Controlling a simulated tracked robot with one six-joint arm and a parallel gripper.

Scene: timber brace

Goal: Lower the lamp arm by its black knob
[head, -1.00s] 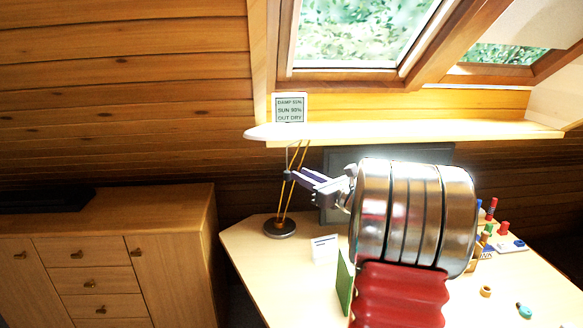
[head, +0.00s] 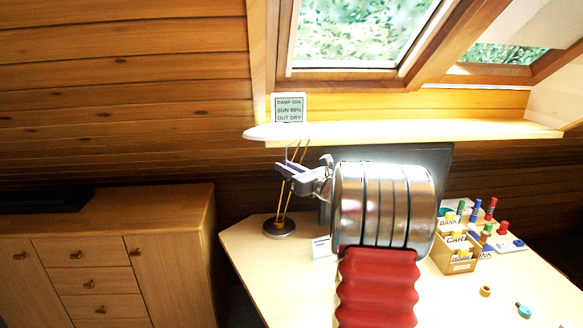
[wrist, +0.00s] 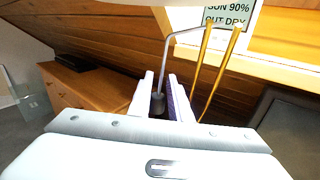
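The lamp stands on the left part of the desk, with a round dark base (head: 279,228) and thin gold rods (head: 283,205). Its white head (head: 290,132) spreads out above. In the wrist view the gold rods (wrist: 208,75) rise on the right, and a thin grey rod (wrist: 166,65) runs down to the black knob (wrist: 158,104). My gripper (head: 284,172) is at the lamp rods, below the white head. Its fingers (wrist: 160,88) are apart, with the knob between them. Whether either finger touches it is unclear. The knob is hidden in the head view.
A dark monitor (head: 400,156) stands behind my arm. A small white card (head: 321,247) is close to the lamp base. A sorting box (head: 458,262) and coloured pegs (head: 490,208) are on the right. A sign (head: 289,107) stands above the lamp; a wooden cabinet (head: 120,250) is left.

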